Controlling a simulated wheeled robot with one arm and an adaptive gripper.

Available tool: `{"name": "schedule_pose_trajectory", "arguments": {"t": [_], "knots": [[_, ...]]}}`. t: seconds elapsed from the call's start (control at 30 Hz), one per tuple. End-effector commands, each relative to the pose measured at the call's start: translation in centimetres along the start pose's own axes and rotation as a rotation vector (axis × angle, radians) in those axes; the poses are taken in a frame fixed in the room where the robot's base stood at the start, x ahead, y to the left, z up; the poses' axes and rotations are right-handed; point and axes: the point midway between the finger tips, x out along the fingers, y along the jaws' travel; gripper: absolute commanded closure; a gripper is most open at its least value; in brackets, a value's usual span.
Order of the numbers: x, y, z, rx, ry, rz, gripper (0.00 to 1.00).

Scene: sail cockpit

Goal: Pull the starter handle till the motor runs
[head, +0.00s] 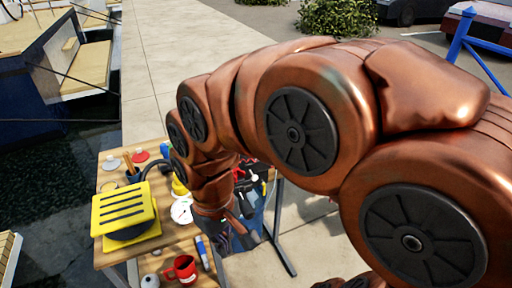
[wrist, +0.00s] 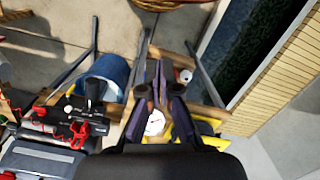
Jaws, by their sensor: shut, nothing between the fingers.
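My gripper (wrist: 152,75) points into the wrist view from below; its dark fingers are shut and empty. In the head view my gripper (head: 236,226) hangs over the right side of the wooden table, beside a dark assembly (head: 250,190) with red parts. In the wrist view a black unit with red parts (wrist: 88,112) lies left of the fingers, apart from them. I cannot tell for sure which part is the motor or the starter handle. My arm covers much of that area in the head view.
The wooden table (head: 112,258) carries a yellow slotted box (head: 124,208), a red mug (head: 182,268), a white dial gauge (head: 181,211) and a blue marker (head: 202,250). A blue bucket (wrist: 110,72) shows in the wrist view. Dark water and a boat (head: 75,70) lie left.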

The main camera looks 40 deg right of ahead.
Motion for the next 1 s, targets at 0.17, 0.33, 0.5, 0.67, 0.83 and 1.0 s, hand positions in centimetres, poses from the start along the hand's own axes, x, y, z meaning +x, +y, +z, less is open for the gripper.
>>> {"name": "schedule_pose_trajectory", "arguments": {"t": [0.17,0.33,0.5,0.67,0.83,1.0], "knots": [[-1.2,3.6,-7.4,0.015,0.097,-0.025,1.00],[-2.4,9.1,-13.6,0.053,0.198,-0.034,1.00],[-2.9,16.9,-18.4,0.122,0.293,-0.027,1.00],[-2.7,25.5,-20.6,0.210,0.367,-0.001,1.00],[-2.0,33.3,-20.8,0.292,0.418,0.037,1.00],[-1.6,37.4,-20.3,0.336,0.439,0.062,1.00]]}}
